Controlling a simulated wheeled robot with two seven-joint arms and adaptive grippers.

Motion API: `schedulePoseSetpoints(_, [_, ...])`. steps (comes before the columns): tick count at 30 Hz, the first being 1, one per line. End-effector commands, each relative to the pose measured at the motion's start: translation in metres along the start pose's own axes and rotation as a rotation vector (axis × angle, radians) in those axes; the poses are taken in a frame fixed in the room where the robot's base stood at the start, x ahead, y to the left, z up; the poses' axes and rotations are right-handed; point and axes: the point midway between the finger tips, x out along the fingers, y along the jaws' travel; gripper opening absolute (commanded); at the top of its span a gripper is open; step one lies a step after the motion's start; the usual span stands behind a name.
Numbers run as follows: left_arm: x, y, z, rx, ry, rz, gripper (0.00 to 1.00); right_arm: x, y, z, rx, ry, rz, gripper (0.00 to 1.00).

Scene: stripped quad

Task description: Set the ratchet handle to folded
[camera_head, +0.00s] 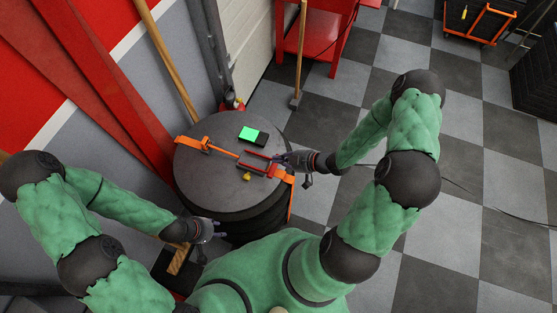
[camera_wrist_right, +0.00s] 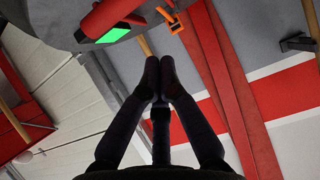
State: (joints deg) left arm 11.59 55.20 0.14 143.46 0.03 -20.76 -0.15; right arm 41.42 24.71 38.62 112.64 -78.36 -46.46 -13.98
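The ratchet (camera_head: 259,164), with a red U-shaped handle and orange strap, lies on top of a round dark drum (camera_head: 205,180). I cannot tell the handle's angle for sure. In the right wrist view the red handle (camera_wrist_right: 110,18) is at the top, beyond the fingertips. My right gripper (camera_head: 279,158) is at the handle's right end, close to it; contact cannot be told. Its fingertips also show in the right wrist view (camera_wrist_right: 159,65), drawn together with nothing visible between them. My left gripper (camera_head: 220,229) is open and empty, beside the drum's front edge, away from the ratchet.
A black box with a bright green face (camera_head: 250,134) lies behind the ratchet. An orange strap end (camera_head: 200,145) is at the drum's left, and a small yellow piece (camera_head: 247,177) lies near the ratchet. Red beams and a wall stand at left. The checkered floor at right is mostly clear.

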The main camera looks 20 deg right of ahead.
Motion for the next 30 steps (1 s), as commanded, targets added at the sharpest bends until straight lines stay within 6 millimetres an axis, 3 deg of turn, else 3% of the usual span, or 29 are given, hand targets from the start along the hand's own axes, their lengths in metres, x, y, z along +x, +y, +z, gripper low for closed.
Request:
schedulePoseSetpoints(9, [-0.010, 0.004, 0.000, 0.000, 0.001, 0.000, 0.40, -0.054, 0.001, 0.004, 0.001, 0.000, 0.005, 0.00])
schedulePoseSetpoints(15, [-0.015, 0.005, 0.000, 0.000, 0.000, 0.000, 0.40, -0.078, 0.001, 0.007, 0.000, 0.000, 0.003, 0.00])
schedulePoseSetpoints(30, [-0.015, 0.005, 0.000, 0.000, 0.000, 0.000, 0.40, -0.086, 0.000, 0.008, -0.001, 0.001, -0.001, 0.00])
